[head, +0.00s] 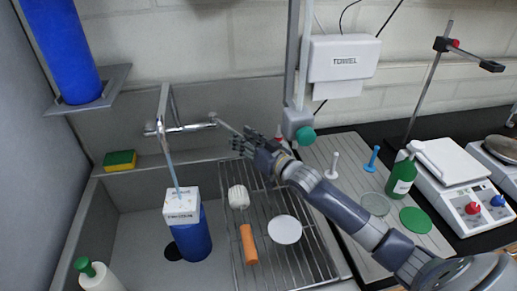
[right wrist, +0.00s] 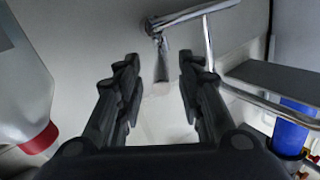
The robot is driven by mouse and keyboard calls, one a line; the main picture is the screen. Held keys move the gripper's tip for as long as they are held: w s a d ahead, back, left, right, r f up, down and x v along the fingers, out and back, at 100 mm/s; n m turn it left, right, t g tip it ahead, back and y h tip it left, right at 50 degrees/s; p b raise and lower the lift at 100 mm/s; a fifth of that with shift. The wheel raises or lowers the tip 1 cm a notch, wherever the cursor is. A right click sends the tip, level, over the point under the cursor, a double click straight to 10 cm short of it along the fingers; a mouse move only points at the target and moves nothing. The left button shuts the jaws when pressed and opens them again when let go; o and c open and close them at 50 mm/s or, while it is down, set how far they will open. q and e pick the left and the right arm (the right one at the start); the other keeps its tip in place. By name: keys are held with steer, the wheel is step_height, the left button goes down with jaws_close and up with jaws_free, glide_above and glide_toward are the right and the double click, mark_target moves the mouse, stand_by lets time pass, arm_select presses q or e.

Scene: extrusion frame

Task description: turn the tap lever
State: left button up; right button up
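The chrome tap (head: 180,128) is on the back wall above the sink. Its lever (head: 228,126) sticks out at the right end of the tap body, toward my right gripper (head: 240,145). In the right wrist view the tap body (right wrist: 190,15) is at the top, and the lever (right wrist: 161,60) points down between the fingertips of the open right gripper (right wrist: 158,68). The fingers stand on either side of the lever with gaps; contact is not visible. A thin pale blue stream runs from the spout down to a white-topped blue container. My left gripper is not in view.
The blue container (head: 191,238) stands in the sink (head: 130,225). A drying rack (head: 265,265) holds a white brush, an orange item and a white disc. A yellow-green sponge (head: 120,161) lies on the ledge. A towel box (head: 343,58) and a grey post are close to my right arm.

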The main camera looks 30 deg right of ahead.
steer(key=v, duration=0.7)
steer(key=shift+s, duration=0.2)
